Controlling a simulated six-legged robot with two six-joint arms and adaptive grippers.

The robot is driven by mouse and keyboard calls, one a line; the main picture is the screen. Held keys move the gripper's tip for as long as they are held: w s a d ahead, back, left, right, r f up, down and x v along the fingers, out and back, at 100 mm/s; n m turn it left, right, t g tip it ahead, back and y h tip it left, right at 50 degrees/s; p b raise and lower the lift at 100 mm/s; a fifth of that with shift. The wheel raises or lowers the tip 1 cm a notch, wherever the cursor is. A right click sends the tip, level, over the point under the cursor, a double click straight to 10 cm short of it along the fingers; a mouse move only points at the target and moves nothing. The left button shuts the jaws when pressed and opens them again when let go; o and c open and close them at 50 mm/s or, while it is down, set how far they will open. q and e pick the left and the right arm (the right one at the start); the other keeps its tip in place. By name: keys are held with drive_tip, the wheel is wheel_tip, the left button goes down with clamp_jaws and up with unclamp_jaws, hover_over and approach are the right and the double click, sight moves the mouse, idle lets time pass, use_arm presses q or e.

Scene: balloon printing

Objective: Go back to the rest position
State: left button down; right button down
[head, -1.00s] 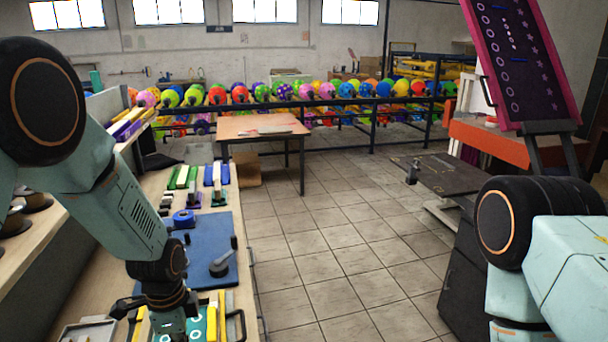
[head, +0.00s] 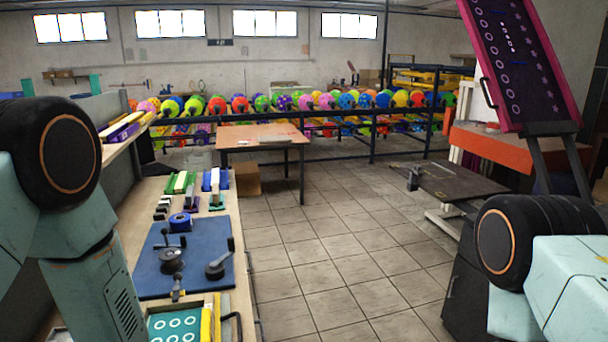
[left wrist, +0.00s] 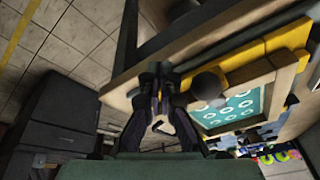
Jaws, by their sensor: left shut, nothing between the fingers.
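My left arm (head: 75,205) shows at the left edge of the head view. Its gripper is outside that view. In the left wrist view my left gripper (left wrist: 163,85) is shut, with nothing seen held in it. It appears in front of the workbench edge, close in the picture to a teal panel with white rings (left wrist: 232,108) in a yellow and wooden frame. I cannot tell the exact distance between them. The panel also shows at the bottom of the head view (head: 174,328). My right arm (head: 535,245) shows at the right; its gripper is out of view.
A blue mat (head: 205,280) with dark crank-handled tools and a blue tape roll (head: 181,222) lies on the bench. A shelf (head: 125,145) runs along the left. A brown table (head: 262,139) and balloon racks stand behind. The tiled floor (head: 320,260) in the middle is clear.

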use_arm(q)
drive_tip(key=s+f+n+g+b, duration=0.3)
drive_tip(key=s+f+b, duration=1.5)
drive_tip(key=s+f, duration=0.6)
drive_tip(key=shift+s+f+n, duration=0.4)
drive_tip(key=shift+f+n, duration=0.05)
drive_tip(key=shift+n, duration=0.15)
